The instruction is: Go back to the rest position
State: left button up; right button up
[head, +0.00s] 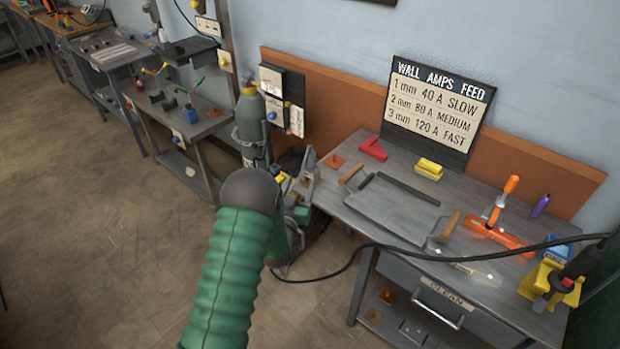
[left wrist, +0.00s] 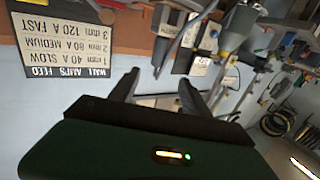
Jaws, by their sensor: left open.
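My left arm (head: 225,275) in its green ribbed sleeve reaches up from the bottom middle of the head view. Its dark rounded wrist (head: 252,190) hides most of the left gripper there. In the left wrist view, the left gripper (left wrist: 157,88) shows two dark fingers spread apart with nothing held between them. It is in the air, left of the workbench (head: 395,208) in the head view. My right gripper is in neither view.
The bench carries a metal plate (head: 385,212), a red-orange piece with an orange-handled clamp (head: 495,234), a yellow block (head: 430,168) and a torch (head: 580,263) with a black cable (head: 400,247). A sign (head: 440,108) stands behind. A gas cylinder (head: 250,125) stands beyond my wrist. Floor (head: 90,230) at left is clear.

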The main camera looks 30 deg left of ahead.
pick_arm(q)
jog(key=s+d+r+m+g+h+p, duration=0.1)
jog(key=s+d+r+g+h+p, duration=0.2)
jog(key=d, duration=0.5)
jog(key=s+d+r+m+g+h+p, duration=0.1)
jog(key=s+d+g+h+p, duration=0.2)
jog(key=d, duration=0.4)
jog(key=s+d+r+m+g+p, duration=0.1)
jog(key=s+d+g, duration=0.3)
jog(key=s, duration=0.6)
jog(key=s+d+r+m+g, duration=0.1)
jog(key=s+d+g, duration=0.3)
jog(key=s, duration=0.6)
jog(key=shift+d+r+p, duration=0.25)
jog(key=shift+p, duration=0.15)
jog(key=shift+s+d, duration=0.1)
jog(key=shift+d, duration=0.2)
jog(key=shift+a, duration=0.2)
